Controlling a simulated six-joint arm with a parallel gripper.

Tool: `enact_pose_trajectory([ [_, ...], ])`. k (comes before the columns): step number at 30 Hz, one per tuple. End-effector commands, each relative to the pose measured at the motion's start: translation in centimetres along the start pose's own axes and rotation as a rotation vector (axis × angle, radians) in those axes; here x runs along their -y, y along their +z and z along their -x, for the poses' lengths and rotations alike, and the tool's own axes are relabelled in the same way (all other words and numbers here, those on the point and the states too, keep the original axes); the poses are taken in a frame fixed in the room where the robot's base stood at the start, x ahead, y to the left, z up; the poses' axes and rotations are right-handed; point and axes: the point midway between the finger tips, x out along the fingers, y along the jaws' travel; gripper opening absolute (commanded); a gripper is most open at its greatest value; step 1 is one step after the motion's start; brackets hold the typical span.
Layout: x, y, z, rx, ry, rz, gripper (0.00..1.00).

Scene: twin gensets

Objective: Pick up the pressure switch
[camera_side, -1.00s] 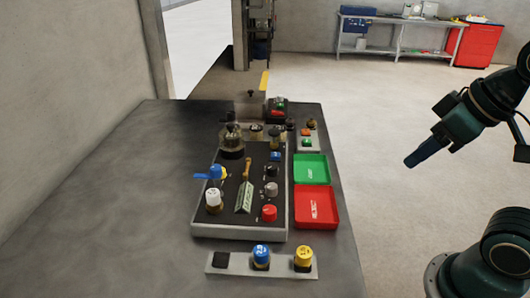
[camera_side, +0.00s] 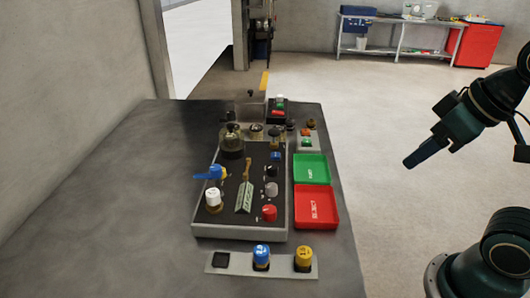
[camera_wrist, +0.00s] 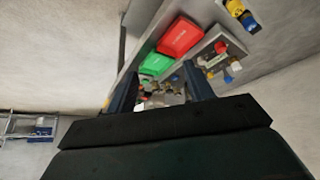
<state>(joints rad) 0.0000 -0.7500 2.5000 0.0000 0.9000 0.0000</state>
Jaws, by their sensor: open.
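I cannot tell for sure which part is the pressure switch. Several small fittings stand on the dark panel (camera_side: 232,222) on the bench, among them a round brown and dark fitting (camera_side: 232,142) at its far left corner, a blue-handled part (camera_side: 209,175) and a white-capped part (camera_side: 213,197) on its left side. My gripper (camera_side: 408,163) hangs to the right of the bench, well clear of the panel and pointing down and left. In the wrist view my gripper (camera_wrist: 160,70) has its two fingers apart, with nothing seen held between them.
A green tray (camera_side: 311,169) and a red tray (camera_side: 317,207) sit right of the panel. A near strip (camera_side: 283,268) holds a blue-capped and a yellow-capped part. A card with a wooden handle (camera_side: 245,190) stands on the panel. The bench's left side is bare.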

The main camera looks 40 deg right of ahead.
Motion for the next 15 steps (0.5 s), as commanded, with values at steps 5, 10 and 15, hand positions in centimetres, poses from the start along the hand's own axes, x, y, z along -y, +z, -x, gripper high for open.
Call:
enact_pose_trajectory([
  [5,0.0,0.0,0.0,0.0,0.0,0.0,0.53],
  [10,0.0,-0.2,0.1,0.002,-0.001,-0.003,0.53],
  [15,0.3,-1.4,0.3,0.018,-0.008,-0.024,0.53],
])
